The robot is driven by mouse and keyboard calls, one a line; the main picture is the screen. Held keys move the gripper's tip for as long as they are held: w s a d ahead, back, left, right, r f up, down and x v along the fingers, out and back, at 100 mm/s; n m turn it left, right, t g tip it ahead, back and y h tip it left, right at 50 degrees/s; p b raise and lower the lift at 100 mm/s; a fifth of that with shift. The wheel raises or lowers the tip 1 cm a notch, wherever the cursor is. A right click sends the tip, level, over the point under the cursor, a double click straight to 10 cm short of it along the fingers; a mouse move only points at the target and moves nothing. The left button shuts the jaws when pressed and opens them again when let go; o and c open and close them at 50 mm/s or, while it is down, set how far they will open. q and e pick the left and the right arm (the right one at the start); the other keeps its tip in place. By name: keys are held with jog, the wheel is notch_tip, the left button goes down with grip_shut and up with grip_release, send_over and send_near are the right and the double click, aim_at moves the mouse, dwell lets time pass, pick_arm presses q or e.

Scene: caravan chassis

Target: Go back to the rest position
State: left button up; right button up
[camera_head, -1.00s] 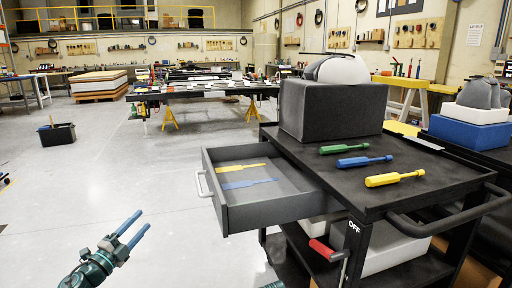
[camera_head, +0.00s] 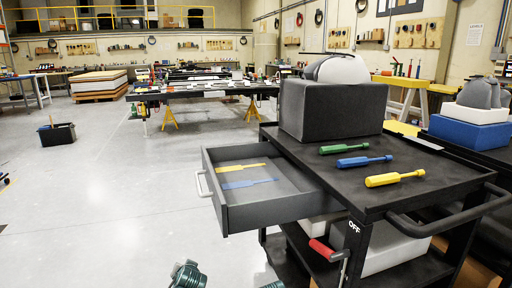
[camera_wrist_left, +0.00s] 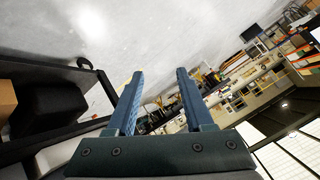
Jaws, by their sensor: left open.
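My left gripper (camera_wrist_left: 160,100) shows in the left wrist view with its two blue fingers apart and nothing between them. In the head view only a dark green part of my left arm (camera_head: 187,275) shows at the bottom edge; its fingers are out of that picture. My right gripper is not in view. The black cart (camera_head: 400,205) stands at the right with its grey drawer (camera_head: 265,212) pulled out. In the drawer are a yellow (camera_head: 240,168) and a blue (camera_head: 248,183) tool shape.
Green (camera_head: 344,149), blue (camera_head: 366,161) and yellow (camera_head: 395,178) screwdrivers lie on the cart top beside a dark grey box (camera_head: 330,112). A red-handled lever (camera_head: 325,250) is on the cart's front. A black bin (camera_head: 57,134) stands far left. The floor left of the cart is clear.

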pick_arm(q)
jog(key=s+d+f+g+h, duration=0.1)
jog(key=s+d+f+g, duration=0.15)
jog(key=s+d, duration=0.4)
jog(key=s+d+f+m+g+h+p, duration=0.1)
jog(key=s+d+f+g, duration=0.1)
jog(key=s+d+g, duration=0.4)
jog(key=s+d+f+g+h, duration=0.1)
jog(key=s+d+f+g, duration=0.2)
jog(key=s, duration=0.5)
notch_tip(320, 180, up, 35)
jog(key=d+t+p, duration=0.1)
jog(key=p, duration=3.4)
jog(key=shift+r, duration=0.15)
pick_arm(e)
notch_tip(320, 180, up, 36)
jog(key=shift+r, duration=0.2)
pick_arm(q)
jog(key=shift+t, duration=0.25)
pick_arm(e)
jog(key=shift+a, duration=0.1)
